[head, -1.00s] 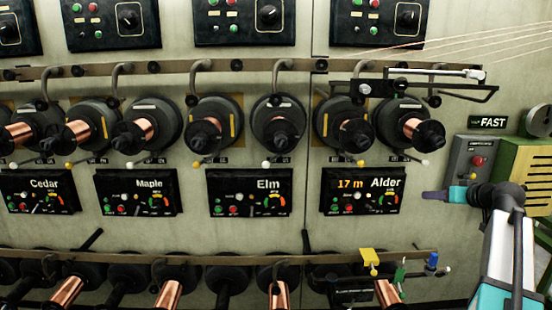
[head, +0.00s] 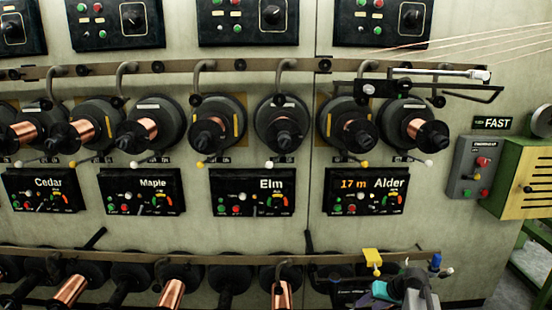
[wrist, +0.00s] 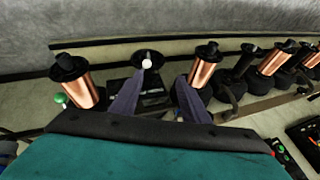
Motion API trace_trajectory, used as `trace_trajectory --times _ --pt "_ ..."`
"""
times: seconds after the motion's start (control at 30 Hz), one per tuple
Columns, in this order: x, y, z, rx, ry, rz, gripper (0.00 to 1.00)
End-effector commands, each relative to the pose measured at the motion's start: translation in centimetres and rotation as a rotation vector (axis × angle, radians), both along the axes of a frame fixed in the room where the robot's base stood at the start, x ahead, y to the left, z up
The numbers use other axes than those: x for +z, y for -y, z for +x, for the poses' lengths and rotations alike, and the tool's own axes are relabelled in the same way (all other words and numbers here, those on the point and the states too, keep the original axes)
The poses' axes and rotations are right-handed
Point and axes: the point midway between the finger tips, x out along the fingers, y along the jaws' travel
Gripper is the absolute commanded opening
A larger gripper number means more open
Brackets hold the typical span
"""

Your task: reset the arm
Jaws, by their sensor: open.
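My gripper (wrist: 160,76) is open and shows as two dark, spread fingers in the wrist view, with nothing held between them. Past the fingers are a dark spindle with a white-tipped lever (wrist: 147,64) and copper spools, one to the left (wrist: 76,92) and one to the right (wrist: 203,68). In the head view my arm is low at the right, by the lower rail, its teal part beside the yellow clip (head: 372,257). The fingertips are hard to make out there. I cannot tell whether they touch anything.
The upper row of spools hangs below a rail (head: 160,68). Panels marked Cedar, Maple, Elm and Alder (head: 365,192) sit beneath. A grey button box (head: 474,167) and a yellow-green cabinet (head: 525,178) stand at the right. Thin wires cross the upper right.

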Motion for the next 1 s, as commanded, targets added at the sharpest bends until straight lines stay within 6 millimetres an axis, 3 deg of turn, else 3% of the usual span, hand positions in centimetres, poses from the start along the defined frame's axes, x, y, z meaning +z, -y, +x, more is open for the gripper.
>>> trace_trajectory --times 0.1,0.4,0.7,1.0 --pt "-3.9 -2.6 -2.6 0.014 -0.082 0.000 0.42" --pt "-12.3 -7.9 -9.7 0.044 -0.277 -0.023 0.42" --pt "-19.1 -12.1 -18.2 0.080 -0.466 -0.073 0.42" --pt "-24.1 -14.8 -27.5 0.118 -0.645 -0.150 0.42"
